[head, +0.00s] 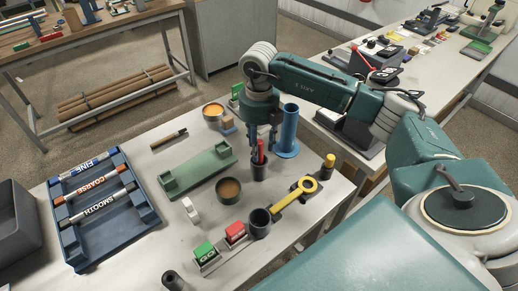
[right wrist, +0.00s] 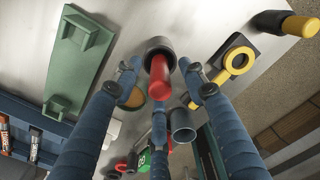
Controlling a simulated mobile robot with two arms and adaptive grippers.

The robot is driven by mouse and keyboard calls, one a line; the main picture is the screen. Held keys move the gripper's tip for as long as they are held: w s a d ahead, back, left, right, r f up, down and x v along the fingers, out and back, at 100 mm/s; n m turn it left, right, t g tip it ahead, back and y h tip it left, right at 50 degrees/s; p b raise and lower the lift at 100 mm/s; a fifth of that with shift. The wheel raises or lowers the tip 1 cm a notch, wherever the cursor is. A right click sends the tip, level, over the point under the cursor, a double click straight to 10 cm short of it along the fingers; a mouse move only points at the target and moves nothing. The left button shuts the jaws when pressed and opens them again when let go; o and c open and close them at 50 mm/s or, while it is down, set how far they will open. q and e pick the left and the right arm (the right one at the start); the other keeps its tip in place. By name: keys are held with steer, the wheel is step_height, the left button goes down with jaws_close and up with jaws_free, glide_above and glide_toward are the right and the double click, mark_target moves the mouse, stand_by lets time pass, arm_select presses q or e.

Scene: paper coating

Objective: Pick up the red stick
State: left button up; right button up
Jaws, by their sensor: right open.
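The red stick (head: 260,152) stands upright in a small dark cup (head: 259,171) on the table. My right gripper (head: 262,143) is above the cup, pointing down, with its fingers around the stick's upper part. In the right wrist view the red stick (right wrist: 161,80) rises out of the dark cup (right wrist: 158,46) between the spread fingers of my right gripper (right wrist: 162,84). Gaps show between the fingertips and the stick, so the gripper is open and empty. My left gripper is in neither view.
A blue cylinder (head: 289,128) stands close behind the cup at right. A green tray (head: 200,170) lies to the left, a brown-filled bowl (head: 229,189) in front. A yellow ring tool (head: 303,188) and a dark cup (head: 260,223) are nearer. A blue rack (head: 73,239) holds labelled sticks.

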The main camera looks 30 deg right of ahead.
steer(key=shift+f, duration=1.15)
jaws_close()
steer(key=shift+r, duration=0.2)
